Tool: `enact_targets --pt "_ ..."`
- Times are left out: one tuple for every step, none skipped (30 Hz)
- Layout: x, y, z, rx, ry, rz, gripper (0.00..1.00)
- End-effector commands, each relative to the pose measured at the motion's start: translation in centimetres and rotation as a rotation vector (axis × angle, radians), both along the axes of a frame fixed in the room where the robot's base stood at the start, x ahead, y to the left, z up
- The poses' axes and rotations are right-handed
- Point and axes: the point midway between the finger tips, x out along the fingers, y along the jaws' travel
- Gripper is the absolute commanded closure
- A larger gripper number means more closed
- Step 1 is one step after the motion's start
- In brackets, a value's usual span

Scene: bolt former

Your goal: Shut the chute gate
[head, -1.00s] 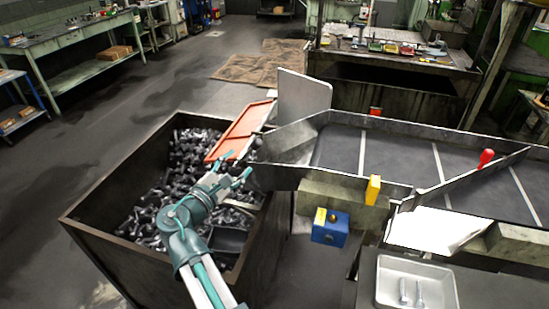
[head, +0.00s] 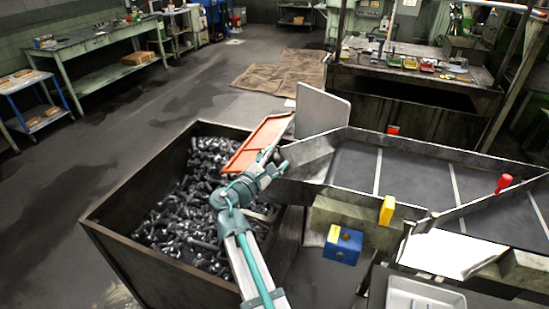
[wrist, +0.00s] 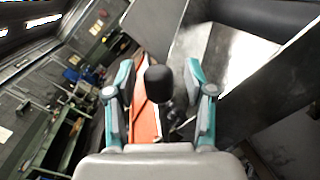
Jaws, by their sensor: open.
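The chute gate appears to be the orange-red panel (head: 258,142), swung out from the chute mouth over the bin of bolts. The chute (head: 352,165) is a grey metal trough to its right. My gripper (head: 275,163) is at the near side of the panel, close to the chute mouth. In the wrist view my gripper (wrist: 160,88) is open, with a black knob (wrist: 159,82) showing between its fingers. The orange panel (wrist: 146,118) shows behind the knob. I cannot tell whether the fingers touch the knob. My wrist partly hides the panel's lower end.
A dark metal bin (head: 140,180) full of bolts stands below my arm. A grey upright plate (head: 321,110) rises behind the chute mouth. A yellow block (head: 387,210), a blue box (head: 343,245) and a red knob (head: 504,183) are along the chute. Floor is open at left.

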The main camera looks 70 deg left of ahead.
Motion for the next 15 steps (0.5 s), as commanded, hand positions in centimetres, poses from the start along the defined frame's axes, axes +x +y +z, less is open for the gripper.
enact_targets --pt "0.05 0.04 -0.01 0.000 0.000 0.000 0.46" --pt "0.05 0.03 -0.02 0.000 0.000 0.000 0.46" --pt "0.05 0.01 -0.03 0.000 0.000 0.000 0.46" --pt "0.05 0.02 -0.03 0.000 0.000 0.000 0.46" --pt "0.04 0.01 -0.03 0.000 0.000 0.000 0.46" --pt "0.04 0.01 -0.03 0.000 0.000 0.000 0.46" --pt "0.04 0.01 -0.03 0.000 0.000 0.000 0.48" --pt "0.03 0.00 -0.03 0.000 0.000 0.000 0.53" --pt "0.03 0.01 -0.03 0.000 0.000 0.000 0.60" --pt "0.03 0.01 -0.03 0.000 0.000 0.000 0.65" --pt "0.03 0.01 -0.03 0.000 0.000 0.000 0.70" --pt "0.02 0.00 -0.03 0.000 0.000 0.000 0.76" --pt "0.02 0.00 -0.03 0.000 0.000 0.000 0.81" --pt "0.02 0.00 -0.03 0.000 0.000 0.000 0.86" --pt "0.03 0.00 -0.03 0.000 0.000 0.000 0.93"
